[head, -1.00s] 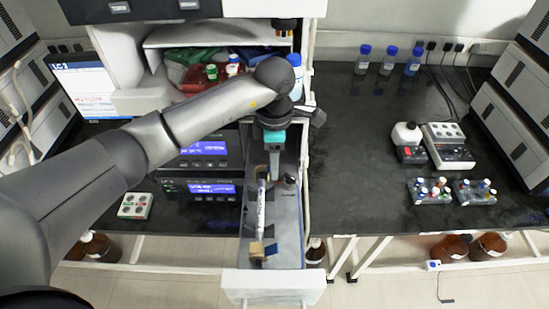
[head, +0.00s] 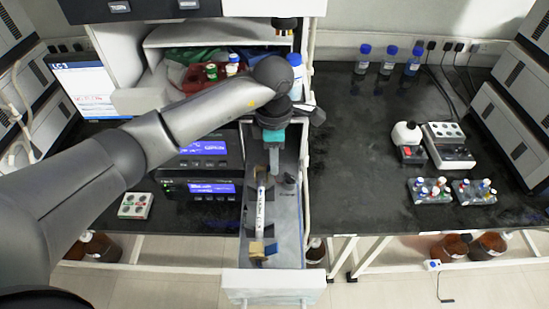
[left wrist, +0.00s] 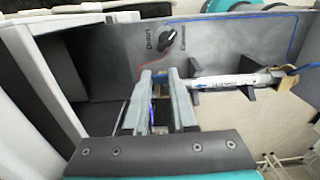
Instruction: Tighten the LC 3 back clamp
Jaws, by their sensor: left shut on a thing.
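An open grey drawer (head: 285,225) holds a slim white labelled column (head: 261,208), lying lengthwise. The column also shows in the left wrist view (left wrist: 228,82), resting in dark holders. At its front end is a tan and blue clamp (head: 257,249). My left gripper (head: 272,168) reaches down into the back of the drawer, at the column's back end. In the left wrist view its two grey fingers (left wrist: 160,82) are closed around the back clamp, which they mostly hide. My right gripper is not in view.
A black knob (left wrist: 167,38) marked Drain sits on the drawer wall near the fingers. The drawer walls stand close on both sides. Lit instrument panels (head: 205,188) are left of the drawer. The black bench (head: 350,185) to the right is mostly clear.

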